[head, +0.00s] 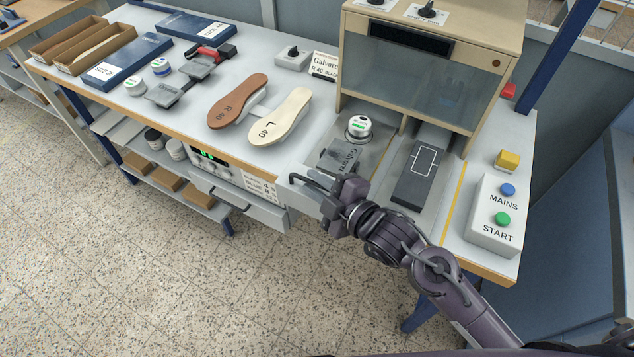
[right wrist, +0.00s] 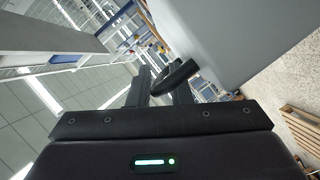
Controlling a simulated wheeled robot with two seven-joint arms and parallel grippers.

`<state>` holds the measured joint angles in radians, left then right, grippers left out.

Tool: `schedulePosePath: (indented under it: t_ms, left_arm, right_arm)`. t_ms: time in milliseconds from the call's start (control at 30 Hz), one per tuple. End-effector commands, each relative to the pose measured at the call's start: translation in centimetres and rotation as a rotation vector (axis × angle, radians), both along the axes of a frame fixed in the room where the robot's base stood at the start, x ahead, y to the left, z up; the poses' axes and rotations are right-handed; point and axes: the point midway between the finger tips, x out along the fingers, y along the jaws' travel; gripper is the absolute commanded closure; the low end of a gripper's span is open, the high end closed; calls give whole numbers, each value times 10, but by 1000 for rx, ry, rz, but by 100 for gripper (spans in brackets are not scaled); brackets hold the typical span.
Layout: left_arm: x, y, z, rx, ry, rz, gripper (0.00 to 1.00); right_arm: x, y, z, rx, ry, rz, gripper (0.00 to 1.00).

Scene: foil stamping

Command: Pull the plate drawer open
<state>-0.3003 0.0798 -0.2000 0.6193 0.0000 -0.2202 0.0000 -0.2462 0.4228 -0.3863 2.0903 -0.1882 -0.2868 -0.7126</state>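The plate drawer (head: 357,150) is a grey tray in the left bay of the cream stamping machine, at the front of the bench. A grey plate marked "Galvore" (head: 340,155) and a round white-topped tin (head: 358,127) are on it. A dark bar handle (head: 303,180) sticks out at its front. My right gripper (head: 328,190) is at this handle and hides part of it. In the right wrist view, the handle (right wrist: 175,77) crosses between my fingers (right wrist: 160,88), beside a grey panel. I cannot tell whether the fingers press on it. My left gripper is not in view.
A control box (head: 493,215) is at the right. The floor before the bench is clear.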

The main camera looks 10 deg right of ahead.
Motion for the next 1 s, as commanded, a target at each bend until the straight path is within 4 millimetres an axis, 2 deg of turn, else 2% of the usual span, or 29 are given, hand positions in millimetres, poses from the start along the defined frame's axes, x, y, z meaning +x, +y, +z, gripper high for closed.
schedulePosePath:
  t_ms: [167, 400, 533, 700, 1000]
  left_arm:
    - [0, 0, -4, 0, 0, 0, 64]
    - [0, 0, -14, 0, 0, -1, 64]
    - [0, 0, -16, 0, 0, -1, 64]
    - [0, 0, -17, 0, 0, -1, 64]
    - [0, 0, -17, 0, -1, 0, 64]
  right_arm:
    - [-9, -7, 0, -3, 1, 0, 82]
    - [-42, -30, 8, -2, 2, 2, 82]
    - [-54, -39, 12, -3, 2, 0, 82]
    - [-62, -44, 16, 0, 0, 1, 82]
    - [-62, -44, 17, 0, 0, 1, 82]
